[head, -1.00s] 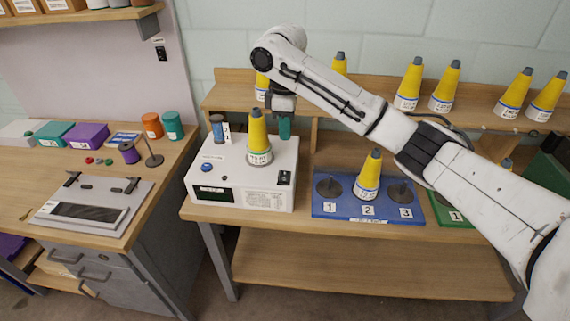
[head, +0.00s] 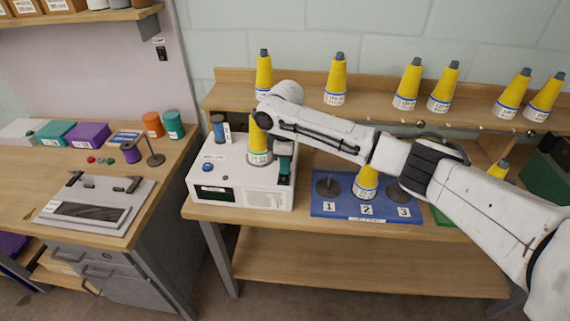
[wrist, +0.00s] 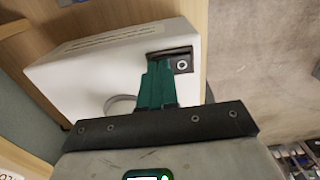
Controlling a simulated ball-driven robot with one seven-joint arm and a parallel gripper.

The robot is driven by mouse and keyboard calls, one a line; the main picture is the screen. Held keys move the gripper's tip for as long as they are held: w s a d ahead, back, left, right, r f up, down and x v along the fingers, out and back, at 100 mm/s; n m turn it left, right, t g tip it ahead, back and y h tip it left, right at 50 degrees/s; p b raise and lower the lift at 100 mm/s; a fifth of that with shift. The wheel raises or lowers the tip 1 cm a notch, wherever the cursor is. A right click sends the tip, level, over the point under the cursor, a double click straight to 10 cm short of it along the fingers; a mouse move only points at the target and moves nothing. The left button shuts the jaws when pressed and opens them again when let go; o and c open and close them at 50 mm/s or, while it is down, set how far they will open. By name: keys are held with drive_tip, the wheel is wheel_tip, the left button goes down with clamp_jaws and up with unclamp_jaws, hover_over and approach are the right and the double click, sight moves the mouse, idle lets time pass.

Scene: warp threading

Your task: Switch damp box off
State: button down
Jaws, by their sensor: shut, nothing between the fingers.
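The damp box is a white case (head: 240,195) on the wooden bench, with a dark display and a blue knob (head: 207,167). A yellow cone (head: 259,144) stands on its top. The black rocker switch (wrist: 182,63) shows in the wrist view at the edge of the box's top, with a white ring mark on it. My gripper (head: 285,178) is shut and empty, its green fingers pointing down at the switch; they hide it in the head view. In the wrist view the fingertips (wrist: 157,66) overlap the switch recess's left end. I cannot tell whether they touch.
A blue tray (head: 325,208) with numbered posts and a yellow cone (head: 366,183) stands right of the box. A small dark spool (head: 218,128) is at the box's back left. Several yellow cones line the back shelf (head: 385,113).

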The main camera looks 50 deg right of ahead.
drive_tip(key=shift+w+a+p, duration=0.1)
drive_tip(key=shift+w+p, duration=0.05)
drive_tip(key=shift+p, duration=0.35)
drive_tip(key=shift+f, duration=0.1)
drive_tip(key=shift+a+r+p, duration=0.1)
drive_tip(key=shift+r+p, duration=0.15)
drive_tip(key=shift+p, duration=0.05)
drive_tip(key=shift+s+a+r+p, duration=0.1)
drive_tip(key=shift+s+a+p, duration=0.3)
drive_tip(key=shift+p, duration=0.25)
drive_tip(key=shift+r+p, duration=0.5)
drive_tip(key=shift+r, duration=0.05)
wheel_tip(320, 180, up, 13)
drive_tip(key=w+d, duration=0.1)
drive_tip(key=shift+d+f, duration=0.2)
drive_tip(key=shift+d, duration=0.1)
